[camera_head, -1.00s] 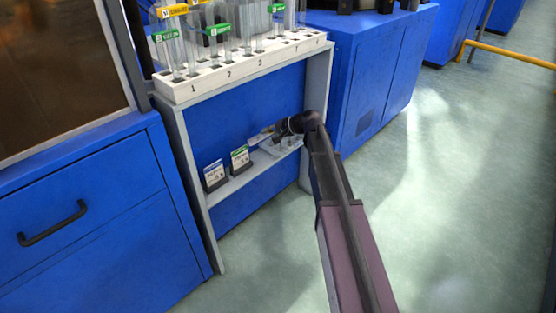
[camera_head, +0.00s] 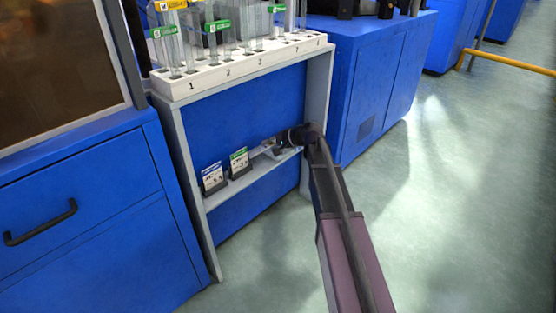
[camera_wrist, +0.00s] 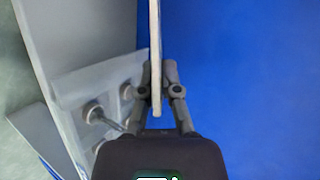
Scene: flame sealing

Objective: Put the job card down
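My gripper (camera_wrist: 158,95) is shut on the job card (camera_wrist: 155,50), a thin pale plate seen edge-on between the fingers in the wrist view. The card stands out past the fingertips, so its face and print are hidden there. In the head view my gripper (camera_head: 280,144) is low, just over the right part of the grey shelf (camera_head: 238,187) under the rack. The held card is too small and covered to make out clearly there. Whether it touches the shelf I cannot tell.
Two cards in dark holders, one blue-topped (camera_head: 212,178) and one green-topped (camera_head: 239,162), stand on the shelf to the left. A grey holder with several round pegs (camera_wrist: 95,113) lies left of my gripper. A white tube rack (camera_head: 240,68) is above.

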